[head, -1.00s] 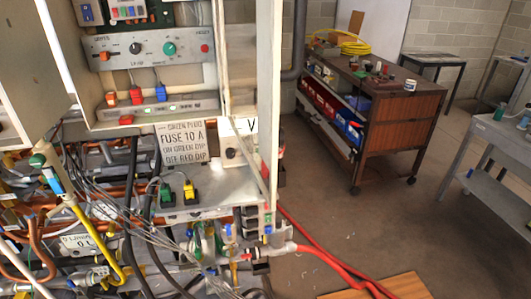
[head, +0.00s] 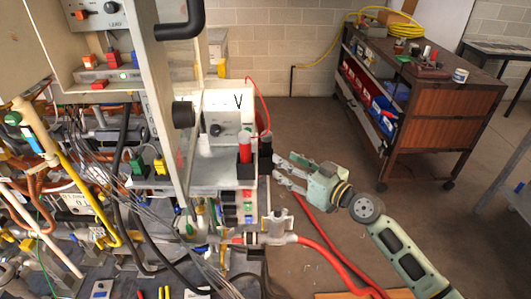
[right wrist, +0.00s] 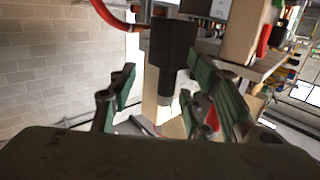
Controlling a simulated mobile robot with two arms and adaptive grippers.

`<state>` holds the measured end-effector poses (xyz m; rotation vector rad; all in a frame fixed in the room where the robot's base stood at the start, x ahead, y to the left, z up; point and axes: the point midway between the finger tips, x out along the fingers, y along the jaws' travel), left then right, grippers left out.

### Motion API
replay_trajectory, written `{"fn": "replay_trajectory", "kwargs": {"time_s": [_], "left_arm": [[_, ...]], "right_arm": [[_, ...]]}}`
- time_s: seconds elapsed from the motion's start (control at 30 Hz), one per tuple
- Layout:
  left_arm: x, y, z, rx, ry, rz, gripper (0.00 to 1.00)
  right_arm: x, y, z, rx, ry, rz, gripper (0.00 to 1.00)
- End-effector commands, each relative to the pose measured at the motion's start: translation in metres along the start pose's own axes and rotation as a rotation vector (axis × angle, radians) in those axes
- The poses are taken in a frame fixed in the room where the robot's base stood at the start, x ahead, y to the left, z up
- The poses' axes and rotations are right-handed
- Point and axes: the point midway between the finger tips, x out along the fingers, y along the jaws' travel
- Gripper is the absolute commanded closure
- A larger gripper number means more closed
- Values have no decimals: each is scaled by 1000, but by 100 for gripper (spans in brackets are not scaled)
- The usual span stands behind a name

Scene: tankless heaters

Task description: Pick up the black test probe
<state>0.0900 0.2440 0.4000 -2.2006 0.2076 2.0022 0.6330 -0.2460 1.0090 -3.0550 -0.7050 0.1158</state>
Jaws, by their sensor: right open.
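The black test probe (head: 265,155) stands upright at the right edge of the bench, beside the red probe (head: 245,150). My right gripper (head: 279,169) comes in from the right, open, with its fingertips close to the black probe. In the right wrist view, the black probe (right wrist: 172,45) shows as a dark block with a narrower end, between the open fingers (right wrist: 162,78). I cannot tell whether a finger touches it. My left gripper is not in view.
A white meter box marked V (head: 226,110) stands behind the probes, with a red lead arching over it. The open cabinet door (head: 170,110) with a black handle is to the left. Red hoses (head: 330,255) run below my right arm. A brown workbench (head: 420,95) stands farther back.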

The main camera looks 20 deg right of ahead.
Motion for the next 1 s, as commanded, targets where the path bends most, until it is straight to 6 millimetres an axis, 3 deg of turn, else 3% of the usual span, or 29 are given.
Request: {"fn": "replay_trajectory", "kwargs": {"time_s": [0.03,0.1,0.2,0.7,1.0], "left_arm": [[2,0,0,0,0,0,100],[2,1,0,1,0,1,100],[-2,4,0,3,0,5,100],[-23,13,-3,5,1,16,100],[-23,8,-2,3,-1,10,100]], "right_arm": [[0,-6,-18,-15,30,-22,55],[0,-12,-34,-22,57,-43,55],[6,-16,-45,-25,72,-53,55],[68,-19,-49,-22,72,-52,55],[76,-20,-46,-24,70,-52,55]]}}
